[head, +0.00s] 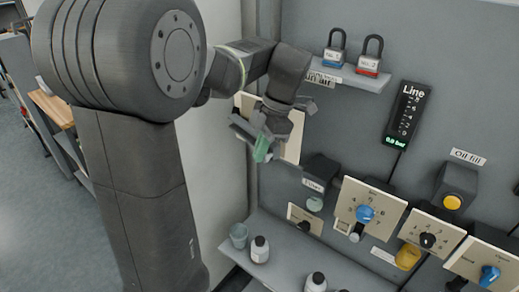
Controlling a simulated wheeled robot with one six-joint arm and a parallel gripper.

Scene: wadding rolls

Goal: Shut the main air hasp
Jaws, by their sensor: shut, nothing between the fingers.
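The main air station is at the upper middle of the wall panel, where a label (321,79) partly hidden by my arm reads "...n air". A cream plate (292,147) below it is largely covered by my gripper (262,152). My gripper is shut, in front of the plate's lower left part. A pale green piece shows at the fingertips; I cannot tell whether it is part of the fingers or of the station. The hasp itself cannot be made out behind the gripper, nor whether it is open or shut.
Two padlocks, one blue-banded (334,57) and one red-banded (369,63), stand on a small shelf right of my arm. A black line gauge (406,115) shows green digits. Several knob plates line the panel's lower right. A cup (238,236) and bottles stand on the ledge below.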

